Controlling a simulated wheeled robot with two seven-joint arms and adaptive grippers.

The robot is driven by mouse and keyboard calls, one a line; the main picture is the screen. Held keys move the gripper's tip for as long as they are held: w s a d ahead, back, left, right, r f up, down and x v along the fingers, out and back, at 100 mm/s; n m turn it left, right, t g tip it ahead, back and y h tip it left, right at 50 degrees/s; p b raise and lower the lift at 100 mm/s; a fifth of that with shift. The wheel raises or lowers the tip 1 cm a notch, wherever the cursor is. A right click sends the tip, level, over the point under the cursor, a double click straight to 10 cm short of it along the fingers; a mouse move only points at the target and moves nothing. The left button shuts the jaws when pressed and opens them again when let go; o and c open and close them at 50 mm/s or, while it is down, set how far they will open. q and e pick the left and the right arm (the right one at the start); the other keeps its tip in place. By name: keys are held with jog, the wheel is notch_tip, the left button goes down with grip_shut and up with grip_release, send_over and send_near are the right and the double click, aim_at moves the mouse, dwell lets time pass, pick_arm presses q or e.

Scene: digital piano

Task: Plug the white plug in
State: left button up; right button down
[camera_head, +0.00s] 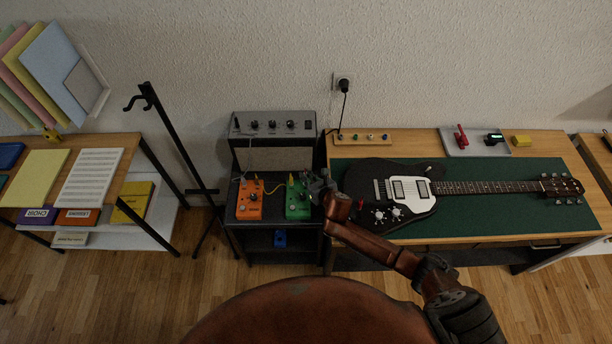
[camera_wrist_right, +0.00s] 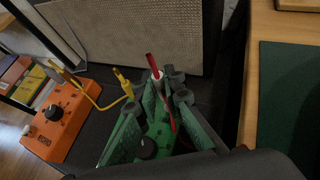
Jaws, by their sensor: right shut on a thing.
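My right gripper (camera_head: 320,186) is over the right side of the green pedal (camera_head: 298,199), which sits on the dark stand in front of the amplifier. In the right wrist view its fingers (camera_wrist_right: 162,92) are shut on a small plug, the white plug (camera_wrist_right: 157,75), which shows as a white collar with a red part rising from it. A thin red line runs down from it between the fingers. The fingers hide much of the green pedal and its socket, so I cannot tell whether the plug touches it. My left gripper is not in view.
An orange pedal (camera_head: 250,200) stands to the left, with a yellow cable (camera_wrist_right: 91,99) running from it toward the green pedal. The amplifier (camera_head: 273,127) rises behind. A black guitar (camera_head: 385,194) lies on the green mat (camera_head: 470,229) to the right. A black stand (camera_head: 172,135) is at left.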

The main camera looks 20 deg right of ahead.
jog(key=shift+f+b, duration=0.8)
jog(key=shift+f, duration=0.7)
jog(key=c, duration=2)
grip_release()
jog(key=shift+o, duration=0.2)
jog(key=shift+s, duration=0.1)
jog(key=shift+p+v, duration=0.85)
jog(key=p+v, duration=0.2)
jog(key=v, duration=0.1)
jog(key=shift+s+r, duration=0.1)
